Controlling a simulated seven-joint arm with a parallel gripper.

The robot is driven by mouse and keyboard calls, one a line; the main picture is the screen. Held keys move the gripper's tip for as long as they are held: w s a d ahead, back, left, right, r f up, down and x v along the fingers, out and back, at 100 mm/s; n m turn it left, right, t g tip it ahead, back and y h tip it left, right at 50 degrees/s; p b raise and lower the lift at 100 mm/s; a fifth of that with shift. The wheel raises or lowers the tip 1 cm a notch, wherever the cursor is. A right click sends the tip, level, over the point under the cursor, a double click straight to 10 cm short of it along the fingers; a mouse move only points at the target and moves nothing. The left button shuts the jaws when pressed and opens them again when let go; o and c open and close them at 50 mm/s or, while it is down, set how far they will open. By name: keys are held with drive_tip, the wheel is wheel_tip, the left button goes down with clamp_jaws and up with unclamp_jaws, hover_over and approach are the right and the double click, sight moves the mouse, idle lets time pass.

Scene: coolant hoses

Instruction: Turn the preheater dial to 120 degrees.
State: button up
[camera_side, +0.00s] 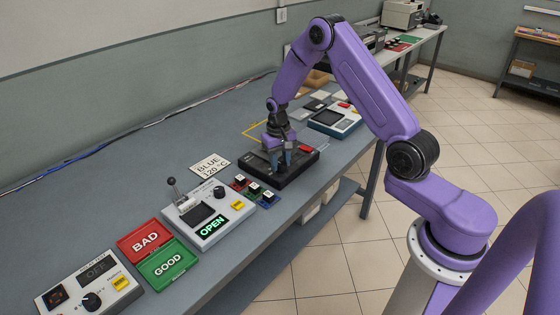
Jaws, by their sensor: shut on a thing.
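A black unit (300,166) with a red button (305,149) stands on the bench in mid-picture. My gripper (281,160) points down at its top, with its fingers shut on a small part there, which looks like the unit's dial. The fingers hide that part, so its setting cannot be read. A white card (210,165) reading "BLUE 120 °C" lies to the left of the black unit. No readable label shows which unit is the preheater.
Left of the black unit are small coloured blocks (254,189), a white device (208,216) showing OPEN, red BAD (145,257) and green GOOD (168,281) trays, and a knobbed box (120,299) showing OFF. A blue-white device (349,127) stands on the right. The bench behind is mostly clear.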

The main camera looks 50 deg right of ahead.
drive_tip(key=shift+m, duration=1.1)
drive_tip(key=o, duration=1)
drive_tip(key=shift+o, duration=0.2)
wheel_tip(320, 180, up, 18)
drive_tip(key=shift+w+a+f, duration=0.2)
drive_tip(key=shift+a+f, duration=0.05)
drive_tip(key=shift+a, duration=0.05)
